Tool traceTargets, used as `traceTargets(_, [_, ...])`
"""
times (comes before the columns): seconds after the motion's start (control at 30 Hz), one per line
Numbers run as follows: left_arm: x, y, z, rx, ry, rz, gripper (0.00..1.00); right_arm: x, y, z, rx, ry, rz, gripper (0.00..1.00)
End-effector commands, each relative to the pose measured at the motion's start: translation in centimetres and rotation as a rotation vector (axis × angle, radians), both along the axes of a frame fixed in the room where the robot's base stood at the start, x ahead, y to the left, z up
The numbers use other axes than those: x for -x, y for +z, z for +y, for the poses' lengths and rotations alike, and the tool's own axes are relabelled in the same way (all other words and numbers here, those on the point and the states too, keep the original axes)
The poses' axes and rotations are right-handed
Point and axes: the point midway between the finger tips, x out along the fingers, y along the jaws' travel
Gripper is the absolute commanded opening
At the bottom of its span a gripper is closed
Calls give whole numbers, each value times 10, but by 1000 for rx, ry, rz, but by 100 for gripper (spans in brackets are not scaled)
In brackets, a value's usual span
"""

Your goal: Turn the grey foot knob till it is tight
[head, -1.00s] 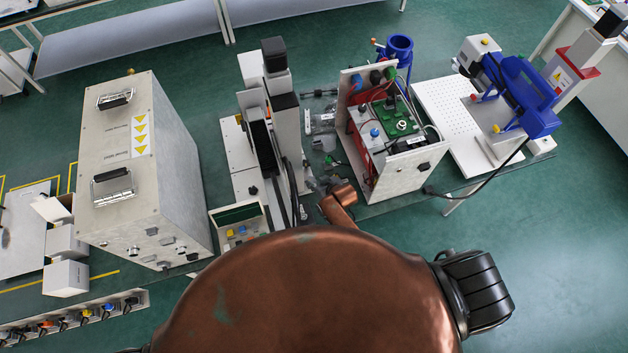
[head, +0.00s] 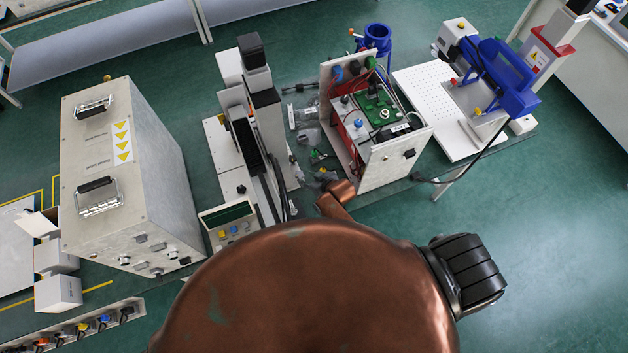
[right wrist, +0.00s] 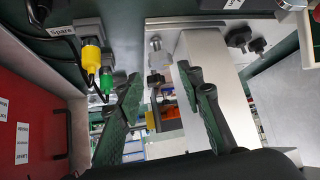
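My right gripper (head: 319,162) is low between the lift column (head: 264,115) and the open-fronted instrument box; my copper arm hides part of the area. In the right wrist view its two green-padded fingers (right wrist: 166,92) stand apart with a gap between them. A small grey knob-like part (right wrist: 156,79) shows in that gap, beyond the fingertips; I cannot tell whether it is the foot knob or whether the fingers touch it. My left gripper is not in view.
The instrument box (head: 393,163) with a green board stands right of my gripper. A large grey cabinet (head: 150,190) stands left of the column. A white perforated plate (head: 432,95) and blue device (head: 505,80) are at right. Yellow (right wrist: 91,55) and green (right wrist: 106,82) plugs are near the left finger.

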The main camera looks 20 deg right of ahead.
Motion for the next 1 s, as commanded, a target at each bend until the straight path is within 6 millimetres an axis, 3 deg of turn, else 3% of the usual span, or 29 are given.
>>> traceTargets(0.2, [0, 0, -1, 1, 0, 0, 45, 27, 29, -10, 0, -1, -1, 35])
traceTargets(0.4, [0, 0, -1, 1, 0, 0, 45, 40, 43, -14, 0, 0, -1, 35])
traceTargets(1.0, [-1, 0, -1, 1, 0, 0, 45, 43, 45, -15, 0, 0, 0, 35])
